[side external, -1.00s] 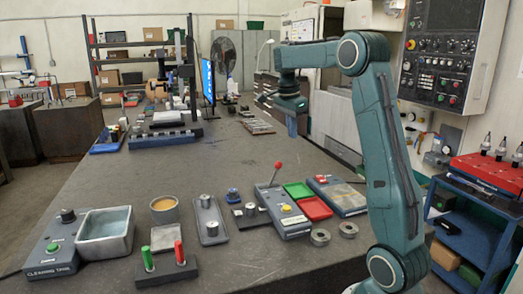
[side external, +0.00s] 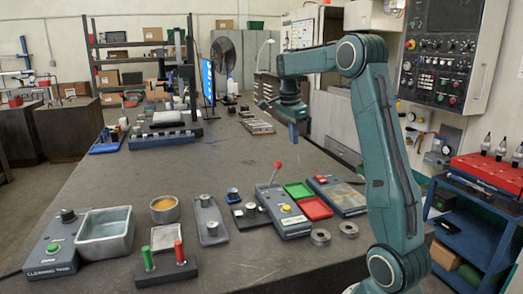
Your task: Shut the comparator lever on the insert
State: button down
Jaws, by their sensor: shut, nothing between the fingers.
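A green tray (side external: 298,190) and a red tray (side external: 316,209) lie right of the box, beside another grey-blue unit (side external: 343,198). Two metal rings (side external: 320,237) lie in front.

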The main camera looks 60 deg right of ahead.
aim_at(274, 175)
notch_tip(274, 175, down, 7)
jog(key=w+a, duration=0.1)
jog(key=a, duration=0.1)
jog(key=shift+w+f, duration=0.2)
jog(key=shift+w, duration=0.2)
